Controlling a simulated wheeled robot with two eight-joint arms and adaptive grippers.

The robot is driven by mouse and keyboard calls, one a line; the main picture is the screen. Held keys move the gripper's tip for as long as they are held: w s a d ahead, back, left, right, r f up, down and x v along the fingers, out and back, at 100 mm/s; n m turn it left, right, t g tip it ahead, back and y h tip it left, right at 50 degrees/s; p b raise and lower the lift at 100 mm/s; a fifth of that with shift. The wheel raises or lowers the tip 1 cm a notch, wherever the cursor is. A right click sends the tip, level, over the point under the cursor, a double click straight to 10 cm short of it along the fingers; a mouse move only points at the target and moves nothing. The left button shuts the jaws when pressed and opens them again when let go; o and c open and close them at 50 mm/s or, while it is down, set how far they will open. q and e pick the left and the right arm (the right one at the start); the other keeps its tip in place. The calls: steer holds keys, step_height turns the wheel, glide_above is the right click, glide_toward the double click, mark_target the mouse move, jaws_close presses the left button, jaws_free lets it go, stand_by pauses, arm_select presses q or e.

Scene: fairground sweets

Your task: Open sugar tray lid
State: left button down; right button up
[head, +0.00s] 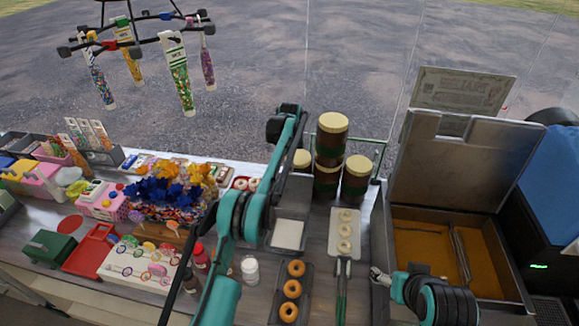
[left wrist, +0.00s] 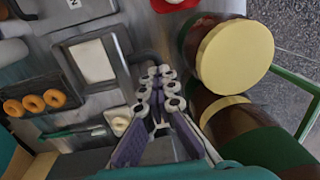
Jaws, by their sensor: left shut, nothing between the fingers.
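The sugar tray (head: 271,238) is a grey box with a white square filling in the middle of the counter. It also shows in the left wrist view (left wrist: 66,47). Its grey lid (head: 292,195) appears raised at the back edge; from above it looks like a narrow strip (left wrist: 127,52). My left gripper (left wrist: 160,74) is shut and empty, between the raised lid and the jars. In the head view its fingertips are hidden behind my left arm. My right gripper (head: 378,277) is by the left edge of the metal bin, away from the tray; its finger gap is unclear.
Brown jars with cream lids (head: 331,140) stand close behind, right of the tray. A doughnut tray (head: 279,303) is in front, a pale doughnut plate (head: 344,220) to the right. An open metal bin (head: 515,301) is far right. Blue and yellow sweets (head: 160,192) are left.

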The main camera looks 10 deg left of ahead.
arm_select(q)
steer(key=shift+w+d+f, duration=0.1)
steer(key=shift+f, duration=0.35)
steer(key=shift+w+d+f, duration=0.1)
steer(key=shift+f, duration=0.3)
arm_select(e)
steer(key=shift+f, duration=0.15)
arm_select(q)
steer(key=c, duration=1.6)
jaws_free()
steer(key=shift+w+f, duration=0.25)
steer(key=shift+w, duration=0.15)
arm_select(e)
steer(key=shift+w+f, duration=0.1)
steer(key=shift+w, duration=0.25)
arm_select(q)
steer(key=shift+r, duration=0.1)
step_height(320, 180, up, 14)
steer(key=s, duration=0.1)
steer(key=shift+s+a+f, duration=0.15)
steer(key=shift+a+f, duration=0.05)
steer(key=shift+f, duration=0.05)
arm_select(e)
steer(key=shift+w, duration=0.65)
